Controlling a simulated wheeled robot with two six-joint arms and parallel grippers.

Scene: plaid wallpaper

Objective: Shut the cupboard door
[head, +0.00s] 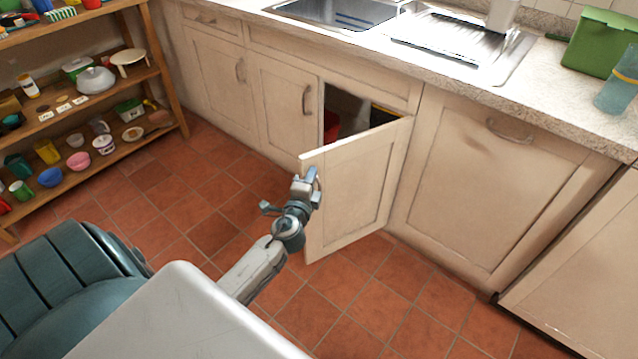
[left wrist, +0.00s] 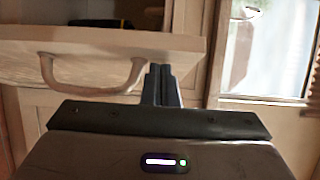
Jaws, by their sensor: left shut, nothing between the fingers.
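The cupboard door (head: 358,188) is a cream panel under the sink counter, hinged at its right side and standing well open into the room. Its dark opening (head: 345,112) shows a red thing inside. My left gripper (head: 308,180) is at the door's free left edge, by the handle. In the left wrist view the shut, empty fingers (left wrist: 160,80) point at the door (left wrist: 110,46), just right of its curved handle (left wrist: 93,88). I cannot tell whether the fingertips touch the door. My right gripper is not in view.
Closed cupboard doors (head: 278,100) lie left of the opening, and a closed panel (head: 490,185) lies right of it. A wooden shelf (head: 165,80) with dishes stands at the left. The tiled floor (head: 190,200) around the door is clear.

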